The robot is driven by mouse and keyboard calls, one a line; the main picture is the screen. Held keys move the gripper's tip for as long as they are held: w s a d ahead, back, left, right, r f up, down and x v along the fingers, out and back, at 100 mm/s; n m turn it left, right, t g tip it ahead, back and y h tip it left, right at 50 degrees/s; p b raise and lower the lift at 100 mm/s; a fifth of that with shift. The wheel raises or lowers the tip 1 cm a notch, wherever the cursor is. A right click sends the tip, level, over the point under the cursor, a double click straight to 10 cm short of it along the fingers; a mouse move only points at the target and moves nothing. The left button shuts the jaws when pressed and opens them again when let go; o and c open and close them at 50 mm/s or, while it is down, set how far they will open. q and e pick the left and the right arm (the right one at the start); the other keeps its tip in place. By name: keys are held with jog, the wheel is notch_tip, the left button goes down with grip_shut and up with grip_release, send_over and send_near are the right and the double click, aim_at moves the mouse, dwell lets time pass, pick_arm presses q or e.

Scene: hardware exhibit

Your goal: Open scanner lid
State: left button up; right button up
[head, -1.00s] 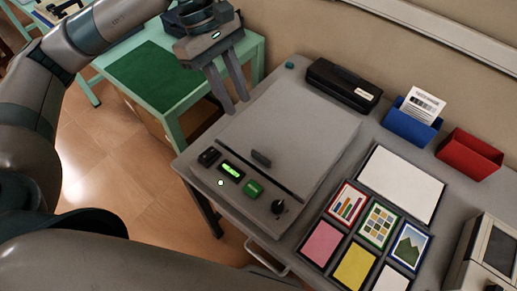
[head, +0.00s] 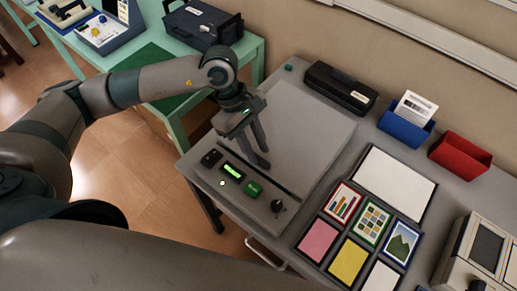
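The scanner is a flat grey unit on the grey table, with its closed lid (head: 300,130) lying flat. A front panel carries a lit green display (head: 232,172), a green button (head: 253,189) and a black knob (head: 278,206). My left gripper (head: 258,158) points down at the lid's front edge, where the small dark lid handle sits. Its two fingers look apart, at or around the handle, which they mostly hide. I cannot tell whether they touch it. My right gripper is not in view.
Right of the scanner lie a white panel (head: 394,183) and several coloured cards. Behind are a black device (head: 341,87), a blue bin (head: 405,128) and a red bin (head: 460,152). A green table (head: 176,122) with a dark case (head: 203,24) stands at the left.

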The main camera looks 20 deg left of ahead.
pick_arm(q)
jog(key=shift+x, duration=1.05)
jog(key=shift+c, duration=0.7)
grip_shut()
